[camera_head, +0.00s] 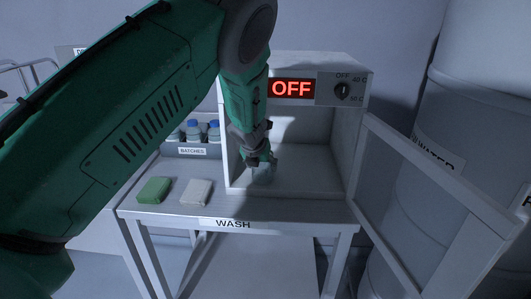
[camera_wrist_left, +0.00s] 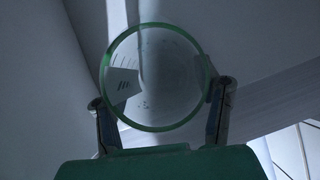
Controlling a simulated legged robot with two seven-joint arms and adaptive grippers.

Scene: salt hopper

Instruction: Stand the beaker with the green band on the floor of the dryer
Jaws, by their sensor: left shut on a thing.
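The beaker (camera_wrist_left: 165,75) is clear, with a green band round its rim. In the left wrist view I look into its round mouth, between my two fingers. My left gripper (camera_wrist_left: 163,110) is shut on it. In the head view, my left gripper (camera_head: 262,160) is inside the open dryer (camera_head: 315,170), near the left side of its floor. The beaker (camera_head: 263,176) shows faintly below the fingers, low over or on the floor; I cannot tell if it touches. The dryer's display (camera_head: 292,88) reads OFF. My right gripper is not in view.
The dryer door (camera_head: 425,190) stands open to the right. A green sponge (camera_head: 153,190) and a pale block (camera_head: 196,192) lie on the WASH table (camera_head: 225,213) left of the dryer. Blue-capped bottles (camera_head: 193,130) stand in the BATCHES rack (camera_head: 192,151). A large WATER barrel (camera_head: 440,125) stands at right.

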